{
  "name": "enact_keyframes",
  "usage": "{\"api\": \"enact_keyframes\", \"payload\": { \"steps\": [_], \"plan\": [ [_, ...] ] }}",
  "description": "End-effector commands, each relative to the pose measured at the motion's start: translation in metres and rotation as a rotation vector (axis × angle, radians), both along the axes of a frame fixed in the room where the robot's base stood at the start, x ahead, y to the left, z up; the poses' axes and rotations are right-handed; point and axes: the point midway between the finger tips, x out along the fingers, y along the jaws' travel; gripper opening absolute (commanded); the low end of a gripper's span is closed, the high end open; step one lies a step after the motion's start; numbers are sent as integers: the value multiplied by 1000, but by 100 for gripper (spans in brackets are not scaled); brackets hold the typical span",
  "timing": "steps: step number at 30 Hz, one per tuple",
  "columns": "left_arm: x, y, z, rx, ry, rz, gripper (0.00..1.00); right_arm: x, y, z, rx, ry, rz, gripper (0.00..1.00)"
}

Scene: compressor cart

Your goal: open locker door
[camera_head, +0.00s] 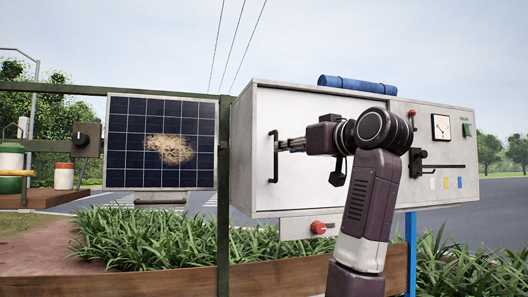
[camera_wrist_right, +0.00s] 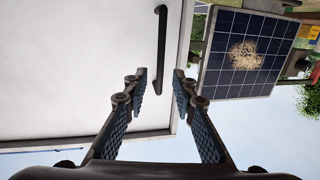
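The locker is a white box (camera_head: 360,98) with a pale door (camera_head: 300,115) on the left part of its front; the door looks shut. A dark bar handle (camera_head: 274,170) stands upright near the door's left edge. My right gripper (camera_head: 284,145) reaches in from the right, its fingertips close to the handle. In the right wrist view, the gripper (camera_wrist_right: 160,80) is open, and one end of the handle (camera_wrist_right: 161,40) shows between the fingertips. I cannot tell whether they touch. My left gripper is not in view.
A soiled solar panel (camera_head: 130,150) hangs on the green frame left of the locker. A blue roll (camera_head: 357,85) lies on top of the box. A gauge (camera_head: 441,126) and a red knob (camera_head: 318,227) are on the unit. A planter (camera_head: 160,278) runs below.

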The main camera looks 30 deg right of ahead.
Motion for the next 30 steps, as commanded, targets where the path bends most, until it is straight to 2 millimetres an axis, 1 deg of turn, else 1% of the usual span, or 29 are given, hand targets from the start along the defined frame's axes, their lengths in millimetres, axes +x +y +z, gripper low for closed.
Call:
{"api": "enact_keyframes", "payload": {
  "steps": [2, 5, 12, 15, 17, 19, 24, 27, 30],
  "plan": [
    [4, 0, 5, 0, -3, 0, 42, 5, 0, 3, 1, 0, 1, 25],
    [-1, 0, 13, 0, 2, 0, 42, 18, 0, 4, 1, 2, 2, 25],
    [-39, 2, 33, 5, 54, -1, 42, 57, -1, 3, 1, 4, 2, 25],
    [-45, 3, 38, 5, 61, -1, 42, 68, -2, 2, 2, 2, 2, 25],
    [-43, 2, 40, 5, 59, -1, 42, 73, -2, 2, 1, 2, 2, 25],
    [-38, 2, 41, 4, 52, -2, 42, 76, -3, 1, 0, 0, 1, 25],
    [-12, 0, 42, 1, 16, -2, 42, 77, -3, 0, 0, -1, 1, 25],
    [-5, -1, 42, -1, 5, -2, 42, 77, -3, 0, 0, -1, 1, 25],
    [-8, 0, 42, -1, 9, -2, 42, 77, -3, 0, 0, -1, 1, 14]
  ]
}}
